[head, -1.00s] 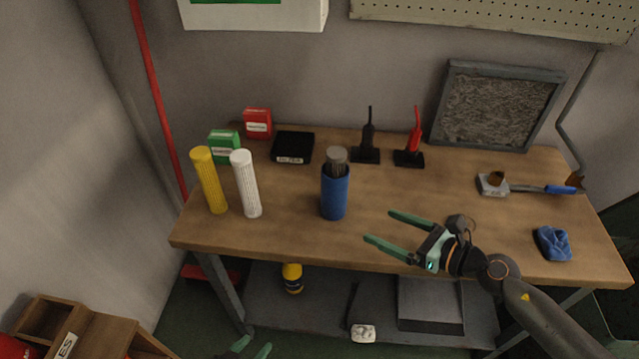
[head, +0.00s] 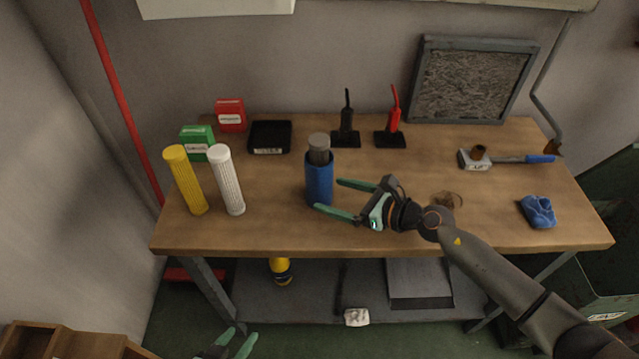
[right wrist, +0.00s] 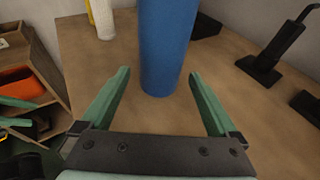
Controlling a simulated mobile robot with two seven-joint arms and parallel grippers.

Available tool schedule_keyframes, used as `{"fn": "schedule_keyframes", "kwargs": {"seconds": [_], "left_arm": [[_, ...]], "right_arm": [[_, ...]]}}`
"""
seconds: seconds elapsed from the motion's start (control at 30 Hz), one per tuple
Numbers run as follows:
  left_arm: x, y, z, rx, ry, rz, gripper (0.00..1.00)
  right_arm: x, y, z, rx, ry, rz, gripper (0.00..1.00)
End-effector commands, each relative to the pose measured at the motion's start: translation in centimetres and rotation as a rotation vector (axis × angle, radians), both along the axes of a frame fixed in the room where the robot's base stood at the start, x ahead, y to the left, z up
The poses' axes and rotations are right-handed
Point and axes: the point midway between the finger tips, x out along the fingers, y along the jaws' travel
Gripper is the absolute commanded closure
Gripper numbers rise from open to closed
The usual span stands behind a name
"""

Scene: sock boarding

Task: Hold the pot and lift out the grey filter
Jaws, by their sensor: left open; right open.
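The blue pot (head: 319,184) stands upright on the workbench, left of its middle. The grey filter (head: 319,149) stands in it, its top sticking out above the rim. My right gripper (head: 327,195) is open just to the right of the pot, fingers pointing at it. In the right wrist view the pot (right wrist: 167,50) stands ahead, between and just beyond the open fingertips (right wrist: 158,75); the filter is out of that picture. My left gripper (head: 233,340) is open and empty at the bottom edge, low in front of the bench.
A yellow cylinder (head: 186,181) and a white one (head: 227,181) stand left of the pot. Behind are a black tray (head: 270,137) and two handsets, black (head: 346,125) and red (head: 392,122). A blue cloth (head: 538,212) lies right. The bench (head: 270,225) is bare in front of the pot.

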Motion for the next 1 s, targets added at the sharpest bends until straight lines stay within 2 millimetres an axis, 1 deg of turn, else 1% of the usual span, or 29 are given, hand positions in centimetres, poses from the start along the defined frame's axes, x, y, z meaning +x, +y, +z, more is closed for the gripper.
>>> {"fn": "schedule_keyframes", "kwargs": {"seconds": [0.03, 0.1, 0.3, 0.43, 0.7, 1.0], "left_arm": [[0.0, 0.0, -0.5, 0.0, 0.002, -0.001, 0.5], [-0.1, -0.1, -0.8, 0.0, 0.007, -0.002, 0.5], [-0.1, -0.5, -1.1, -0.005, 0.013, -0.009, 0.5], [0.2, -0.8, -0.8, -0.009, 0.005, -0.013, 0.5], [0.5, -1.0, -0.3, -0.013, -0.006, -0.015, 0.5], [0.5, -0.8, -0.4, -0.01, -0.005, -0.016, 0.5]], "right_arm": [[0.5, 0.6, -0.4, 0.001, -0.001, 0.0, 0.05], [0.9, 1.3, -0.6, 0.002, -0.001, 0.0, 0.05], [1.8, 2.6, -1.1, 0.001, 0.001, 0.0, 0.05], [2.0, 2.9, -1.1, 0.001, -0.001, -0.001, 0.05], [2.0, 2.9, -1.1, 0.0, 0.001, -0.001, 0.05], [2.0, 2.9, -1.1, 0.0, 0.001, -0.001, 0.39]]}}
